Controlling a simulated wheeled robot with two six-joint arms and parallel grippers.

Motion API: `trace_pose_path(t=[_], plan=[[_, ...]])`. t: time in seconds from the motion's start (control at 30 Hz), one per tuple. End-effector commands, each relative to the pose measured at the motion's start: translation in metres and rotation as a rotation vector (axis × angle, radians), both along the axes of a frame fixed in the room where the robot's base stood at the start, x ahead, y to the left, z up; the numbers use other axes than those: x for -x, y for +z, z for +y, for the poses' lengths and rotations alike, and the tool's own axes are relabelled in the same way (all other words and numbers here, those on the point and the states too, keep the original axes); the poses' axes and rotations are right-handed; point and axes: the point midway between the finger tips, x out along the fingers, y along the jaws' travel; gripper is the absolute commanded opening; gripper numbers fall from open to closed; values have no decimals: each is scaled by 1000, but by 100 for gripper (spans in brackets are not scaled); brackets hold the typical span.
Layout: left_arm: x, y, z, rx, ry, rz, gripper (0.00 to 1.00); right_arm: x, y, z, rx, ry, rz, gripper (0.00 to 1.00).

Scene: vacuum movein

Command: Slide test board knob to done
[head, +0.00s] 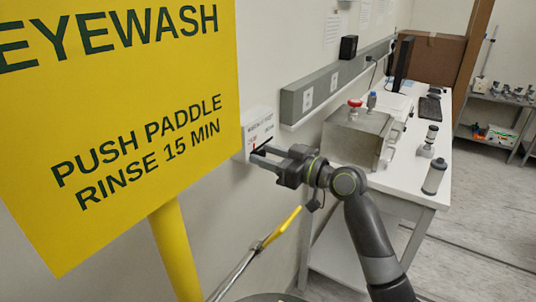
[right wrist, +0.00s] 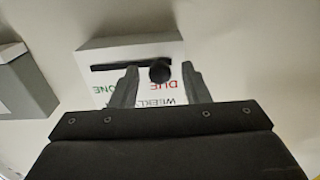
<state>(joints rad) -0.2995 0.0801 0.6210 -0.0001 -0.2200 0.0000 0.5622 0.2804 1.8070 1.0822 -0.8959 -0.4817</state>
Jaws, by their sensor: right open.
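The white test board (head: 257,124) is mounted on the wall just right of the yellow sign, and it shows upside down in the right wrist view (right wrist: 140,50). A dark slot (right wrist: 110,67) runs across it. The round black knob (right wrist: 160,71) sits at the slot's right end in that view, by the red word DUE. The green word, partly covered, is towards the other end. My right gripper (head: 257,156) reaches the board; its open fingers (right wrist: 160,76) lie either side of the knob, with gaps visible. The head view does not show the knob clearly.
A yellow eyewash sign (head: 120,120) on a yellow post (head: 175,250) stands close at the left. A yellow-ended metal lever (head: 283,228) is below my right arm. A white bench (head: 435,150) with a metal box (head: 355,137) is at right.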

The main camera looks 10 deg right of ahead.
Motion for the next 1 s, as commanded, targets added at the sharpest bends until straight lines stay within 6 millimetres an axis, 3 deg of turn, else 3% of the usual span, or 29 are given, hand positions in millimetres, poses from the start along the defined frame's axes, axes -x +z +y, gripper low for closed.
trace_pose_path(t=[0.1,0.43,0.7,1.0], plan=[[0,0,0,0,0,0,0,0,0,0,0,0,0,41],[0,0,0,0,0,0,0,0,0,0,-1,0,1,0],[0,-4,0,0,0,1,0,-2,-2,-2,1,0,1,0],[1,-42,0,0,0,1,0,-29,-7,-30,5,-2,-1,0]])
